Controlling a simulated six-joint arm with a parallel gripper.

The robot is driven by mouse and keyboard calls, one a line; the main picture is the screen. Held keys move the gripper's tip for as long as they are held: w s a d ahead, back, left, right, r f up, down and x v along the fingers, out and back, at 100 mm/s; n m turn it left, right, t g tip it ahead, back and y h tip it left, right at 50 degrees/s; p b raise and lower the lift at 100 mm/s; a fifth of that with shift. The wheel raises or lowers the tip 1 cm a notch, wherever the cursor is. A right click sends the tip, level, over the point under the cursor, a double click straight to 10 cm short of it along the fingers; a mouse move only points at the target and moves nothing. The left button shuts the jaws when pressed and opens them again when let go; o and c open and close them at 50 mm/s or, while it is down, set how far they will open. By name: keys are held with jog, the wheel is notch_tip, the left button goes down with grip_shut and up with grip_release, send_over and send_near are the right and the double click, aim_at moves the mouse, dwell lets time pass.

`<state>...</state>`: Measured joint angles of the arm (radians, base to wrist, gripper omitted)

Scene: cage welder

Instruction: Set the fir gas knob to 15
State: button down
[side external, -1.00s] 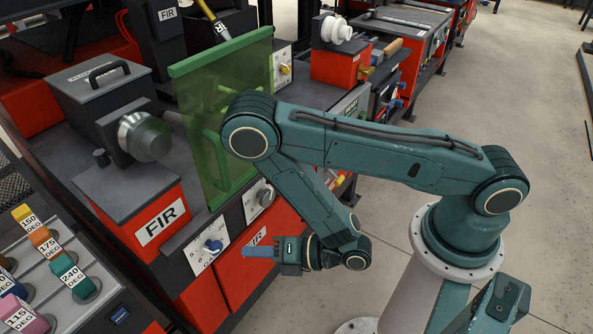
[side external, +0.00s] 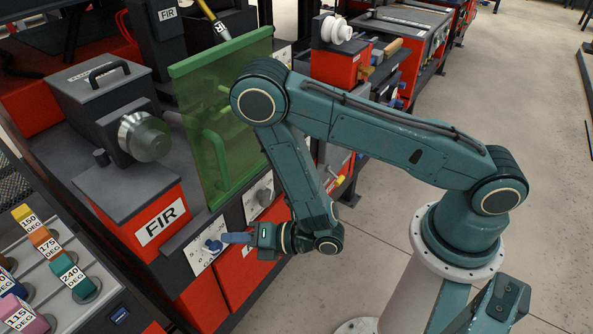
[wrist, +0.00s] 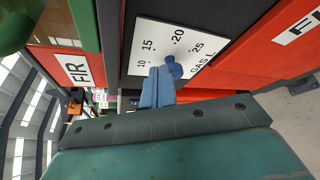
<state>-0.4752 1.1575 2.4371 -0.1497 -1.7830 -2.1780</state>
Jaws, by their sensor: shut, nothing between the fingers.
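The FIR gas knob is a blue knob (side external: 212,245) on a white dial plate (side external: 201,258) on the front of the FIR station. In the wrist view the blue knob (wrist: 174,67) sits on the plate (wrist: 146,35), which reads 10, 15, 20, 25 and "GAS L". I cannot tell clearly which number the knob points to. My gripper (side external: 224,238) has blue fingers, shut and empty, with the tips right beside the knob. In the wrist view my gripper (wrist: 158,72) covers the area just left of the knob; I cannot tell if they touch.
A second dial with a grey knob (side external: 264,196) is to the right of the gas dial. A green transparent screen (side external: 222,110) stands above the panel. Coloured angle-labelled blocks (side external: 68,272) are at lower left. Open floor (side external: 390,260) lies to the right.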

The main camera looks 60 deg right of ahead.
jog(key=shift+w, duration=0.6)
jog(key=shift+a+f, duration=0.15)
jog(key=shift+f, duration=0.05)
dwell(0.5)
jog(key=shift+d+f, duration=0.4)
jog(key=shift+f, duration=0.05)
dwell(0.5)
jog(key=shift+d+f, duration=0.15)
jog(key=shift+f, duration=0.45)
dwell(0.5)
jog(key=shift+d+r, duration=0.15)
jog(key=shift+d, duration=0.25)
jog(key=shift+s, duration=0.15)
jog(key=s, duration=0.5)
jog(key=shift+s, duration=0.3)
jog(key=shift+r, duration=0.1)
dwell(0.5)
